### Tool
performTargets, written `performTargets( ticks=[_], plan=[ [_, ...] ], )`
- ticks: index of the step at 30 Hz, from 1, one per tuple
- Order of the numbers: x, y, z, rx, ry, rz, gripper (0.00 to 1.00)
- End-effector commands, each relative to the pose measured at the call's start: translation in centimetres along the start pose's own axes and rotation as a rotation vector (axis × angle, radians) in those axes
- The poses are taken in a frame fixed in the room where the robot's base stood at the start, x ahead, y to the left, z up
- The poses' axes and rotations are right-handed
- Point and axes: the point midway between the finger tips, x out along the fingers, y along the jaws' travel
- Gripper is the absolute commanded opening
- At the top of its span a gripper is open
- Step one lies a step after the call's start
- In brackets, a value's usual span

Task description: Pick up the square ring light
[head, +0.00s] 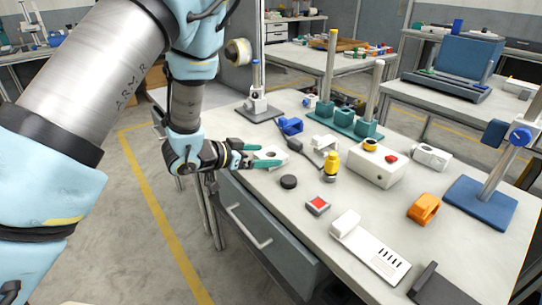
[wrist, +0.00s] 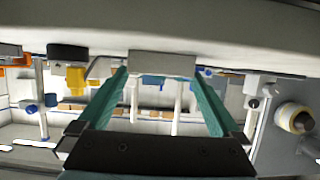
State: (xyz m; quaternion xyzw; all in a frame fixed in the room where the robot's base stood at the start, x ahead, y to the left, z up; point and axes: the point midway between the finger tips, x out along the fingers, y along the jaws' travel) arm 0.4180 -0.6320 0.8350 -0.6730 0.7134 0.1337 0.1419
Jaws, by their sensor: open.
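The square ring light (head: 279,151) looks like a small white square piece with a hole, lying flat near the left edge of the table. My gripper (head: 270,155) is open, low over the table edge, with its teal fingers on either side of this piece. In the wrist view, which looks upside down, a pale grey block (wrist: 162,63), apparently the same piece, shows between the tips of my open gripper (wrist: 160,72). I cannot tell whether either finger touches it.
A white bracket (head: 325,142) and a blue part (head: 290,126) are close behind. A red-topped block (head: 317,205) sits nearer the front edge.

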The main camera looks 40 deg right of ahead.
Motion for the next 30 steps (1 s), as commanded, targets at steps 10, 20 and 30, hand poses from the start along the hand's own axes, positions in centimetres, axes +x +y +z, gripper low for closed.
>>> performTargets(
  ticks=[10,20,30],
  plan=[
    [3.3,0.0,-0.1,-0.001,0.000,0.000,1.00],
    [3.3,0.0,-0.1,-0.001,0.001,-0.001,0.82],
    [3.2,0.0,-0.1,-0.001,0.001,-0.001,0.44]
  ],
)
